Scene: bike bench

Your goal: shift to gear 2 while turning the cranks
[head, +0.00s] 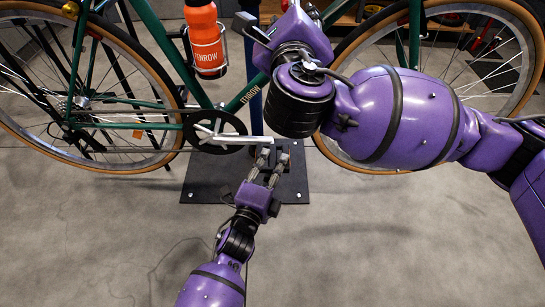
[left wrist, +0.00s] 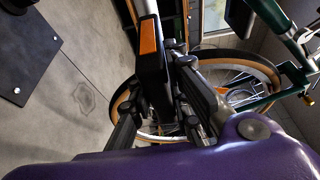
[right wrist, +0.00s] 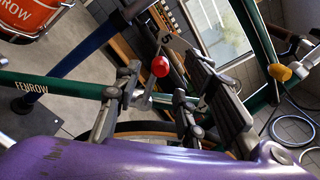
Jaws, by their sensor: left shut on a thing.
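My left gripper (head: 268,160) is shut at the end of the silver crank (head: 232,139). In the left wrist view, its fingers close around the black pedal (left wrist: 152,78) with an orange reflector. My right gripper (right wrist: 152,92) is beside the green down tube (right wrist: 55,86). In the right wrist view its fingers are apart, with the shift lever's red knob (right wrist: 160,67) showing between and beyond them. Whether a finger touches the lever is unclear. In the head view my right arm hides the lever.
An orange bottle (head: 204,40) sits in a cage on the frame. The rear wheel (head: 130,30) and front wheel (head: 530,55) flank the work area. The grey floor (head: 370,240) in front is clear. My right arm crosses over the front wheel.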

